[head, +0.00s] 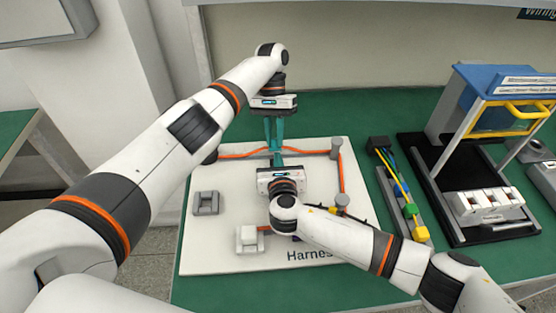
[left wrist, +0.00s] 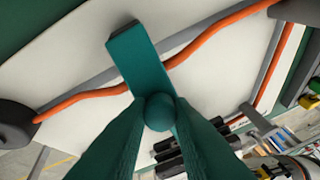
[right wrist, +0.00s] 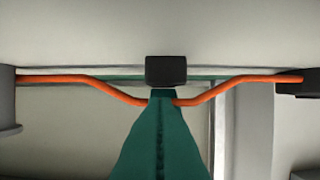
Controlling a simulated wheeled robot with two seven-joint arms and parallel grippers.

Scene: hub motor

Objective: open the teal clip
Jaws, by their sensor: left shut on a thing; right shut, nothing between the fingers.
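The teal clip (left wrist: 138,60) shows in the left wrist view as a flat teal bar lying across the orange cable (left wrist: 215,40), with a round teal knob at its near end. My left gripper (left wrist: 160,115) is shut on that knob, one teal finger on each side. In the head view my left gripper (head: 273,143) reaches down to the board from behind. My right gripper (head: 278,156) is shut and empty just in front of it. In the right wrist view its closed tips (right wrist: 161,94) are at a dip in the orange cable, below a dark block (right wrist: 166,71).
The white harness board (head: 215,248) lies on the green table. It carries posts (head: 336,148), a grey holder (head: 206,203) and a white connector (head: 249,239). A tray of coloured parts (head: 405,208) and a blue-topped fixture (head: 470,90) stand to the right.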

